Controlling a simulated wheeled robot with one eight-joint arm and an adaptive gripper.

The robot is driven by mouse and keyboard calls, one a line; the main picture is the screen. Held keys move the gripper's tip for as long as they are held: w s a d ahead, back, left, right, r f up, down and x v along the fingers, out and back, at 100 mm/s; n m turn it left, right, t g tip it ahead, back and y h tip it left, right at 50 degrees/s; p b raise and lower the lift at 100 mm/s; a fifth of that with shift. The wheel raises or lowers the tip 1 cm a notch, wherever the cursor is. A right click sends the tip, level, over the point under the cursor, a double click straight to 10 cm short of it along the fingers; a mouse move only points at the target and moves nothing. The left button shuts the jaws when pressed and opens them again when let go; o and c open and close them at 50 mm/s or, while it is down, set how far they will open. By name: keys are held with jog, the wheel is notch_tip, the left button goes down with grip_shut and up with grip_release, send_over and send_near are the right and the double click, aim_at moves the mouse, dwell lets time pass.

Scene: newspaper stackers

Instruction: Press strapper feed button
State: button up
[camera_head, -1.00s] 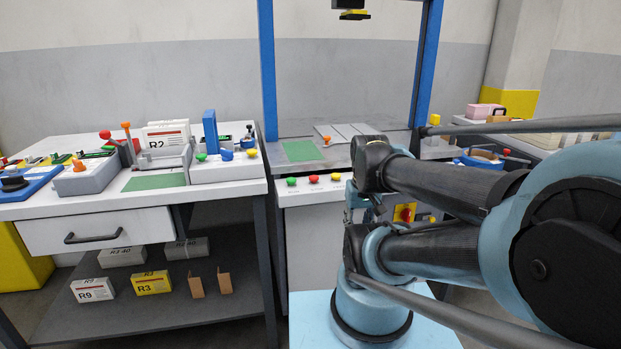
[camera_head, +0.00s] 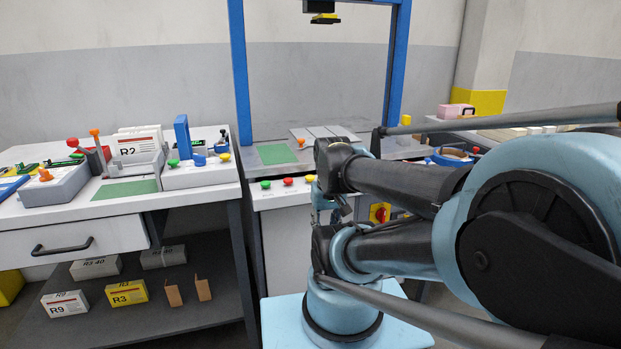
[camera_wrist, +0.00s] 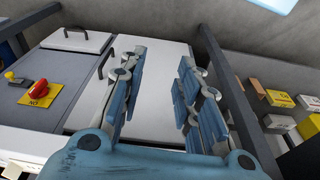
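The strapper (camera_head: 275,219) is a white cabinet with a grey top under a blue frame (camera_head: 242,75). Its front edge carries a green button (camera_head: 265,184), a red button (camera_head: 288,181) and a yellow button (camera_head: 309,179). Their labels are too small to read, so I cannot tell which is feed. My gripper (camera_wrist: 157,75) has its two fingers apart, with nothing between them, in front of a plain white panel (camera_wrist: 155,62) in the wrist view. The three buttons do not show there.
A red knob on a yellow plate (camera_wrist: 40,92) is left in the wrist view; it also shows in the head view (camera_head: 380,213). A white workbench (camera_head: 75,240) with devices stands left, boxes on its lower shelf. A dark post (camera_wrist: 240,100) is right of my gripper.

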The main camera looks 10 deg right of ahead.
grip_shut()
dwell(1.2)
